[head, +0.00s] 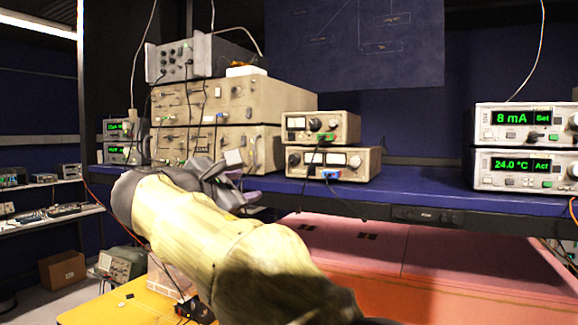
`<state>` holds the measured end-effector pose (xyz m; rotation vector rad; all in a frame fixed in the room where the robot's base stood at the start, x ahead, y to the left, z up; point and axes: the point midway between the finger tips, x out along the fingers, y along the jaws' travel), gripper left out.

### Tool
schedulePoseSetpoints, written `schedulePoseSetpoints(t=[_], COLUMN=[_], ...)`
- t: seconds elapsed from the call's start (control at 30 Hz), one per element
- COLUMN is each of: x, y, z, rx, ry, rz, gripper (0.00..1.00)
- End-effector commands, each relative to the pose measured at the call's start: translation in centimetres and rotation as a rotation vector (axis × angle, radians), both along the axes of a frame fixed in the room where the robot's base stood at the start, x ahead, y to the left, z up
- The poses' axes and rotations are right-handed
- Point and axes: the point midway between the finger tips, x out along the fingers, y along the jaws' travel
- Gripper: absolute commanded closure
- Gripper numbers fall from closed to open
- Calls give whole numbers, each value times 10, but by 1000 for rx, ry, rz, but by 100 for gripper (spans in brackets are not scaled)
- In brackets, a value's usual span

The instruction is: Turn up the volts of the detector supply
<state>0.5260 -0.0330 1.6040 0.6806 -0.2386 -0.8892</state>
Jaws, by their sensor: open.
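No readable label marks any unit as the detector supply. Two small beige units with meters and dark knobs are stacked at the middle of the blue shelf: the upper unit (296,122) has a green connector, and the lower unit (366,158) a blue one. My gripper (246,180) is open and seems empty, left of the lower unit and in front of the large beige instruments (225,103). It appears apart from the small units, but the depth is hard to judge. My arm hides part of the shelf's left side.
Two units with green displays stand at right; the upper display (526,117) reads 8 mA, the lower display (526,164) 24.0 °C. A grey box (205,55) tops the large instruments. Thin cables hang around. The blue shelf (420,196) is clear between the small units and the right stack.

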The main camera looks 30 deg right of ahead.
Motion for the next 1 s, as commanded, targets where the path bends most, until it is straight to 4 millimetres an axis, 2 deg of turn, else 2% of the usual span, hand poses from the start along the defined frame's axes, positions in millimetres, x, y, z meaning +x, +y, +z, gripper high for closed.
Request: schedulePoseSetpoints(t=[0.03, 0.13, 0.57, 0.73, 1.0], x=[-5, -11, -9, 3, 30], y=[0, -2, -7, -23, -61], z=[19, 36, 37, 38, 39], rx=[-34, -76, -79, -78, -78], ry=[-18, -32, -32, -32, -31], rz=[-17, -41, -44, -45, -45], gripper=[56, 56, 56, 56, 56])
